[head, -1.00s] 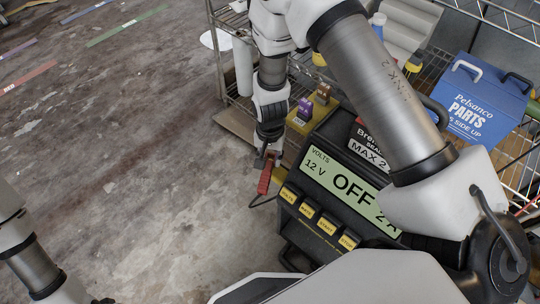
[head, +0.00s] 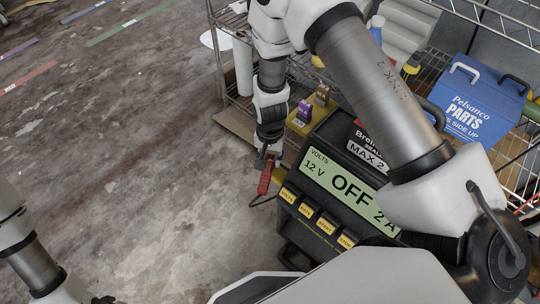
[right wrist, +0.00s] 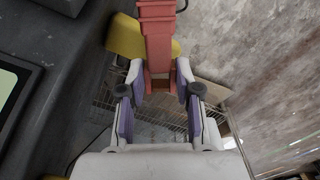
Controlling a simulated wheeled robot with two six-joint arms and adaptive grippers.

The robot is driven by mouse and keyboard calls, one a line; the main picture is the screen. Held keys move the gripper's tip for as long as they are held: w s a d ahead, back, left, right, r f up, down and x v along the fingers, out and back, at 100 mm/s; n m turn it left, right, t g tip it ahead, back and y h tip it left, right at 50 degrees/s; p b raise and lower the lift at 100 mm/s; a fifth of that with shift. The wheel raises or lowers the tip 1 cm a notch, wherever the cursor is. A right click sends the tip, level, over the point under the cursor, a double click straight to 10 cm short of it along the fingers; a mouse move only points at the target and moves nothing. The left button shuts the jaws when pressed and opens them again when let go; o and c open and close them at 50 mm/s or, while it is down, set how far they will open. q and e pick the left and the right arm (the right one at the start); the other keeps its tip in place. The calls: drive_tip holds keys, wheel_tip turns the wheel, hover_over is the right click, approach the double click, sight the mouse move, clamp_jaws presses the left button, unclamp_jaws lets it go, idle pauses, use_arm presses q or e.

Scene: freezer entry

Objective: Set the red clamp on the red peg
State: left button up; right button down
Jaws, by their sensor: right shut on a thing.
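The red clamp (head: 264,181) hangs from my right gripper (head: 266,161) in the head view, just left of the charger, with a dark cable trailing from its lower end. In the right wrist view the clamp (right wrist: 157,45) sits between the fingertips of my right gripper (right wrist: 160,84), which is shut on it. I cannot make out a red peg in either view. Only a small dark bit of my left gripper (head: 102,300) shows at the bottom edge of the head view.
The black charger (head: 345,185) reads OFF and has yellow buttons. Behind it, a yellow block (head: 297,126) carries small purple (head: 305,107) and brown (head: 322,94) pieces. A blue parts box (head: 484,98) stands on the wire shelf at right. The floor at left is open.

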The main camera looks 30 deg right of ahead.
idle(0.4)
drive_tip(key=shift+p, duration=0.3)
drive_tip(key=shift+f+b, duration=0.6)
drive_tip(key=shift+f, duration=0.8)
drive_tip(key=c, duration=0.7)
unclamp_jaws()
wheel_tip(320, 180, up, 12)
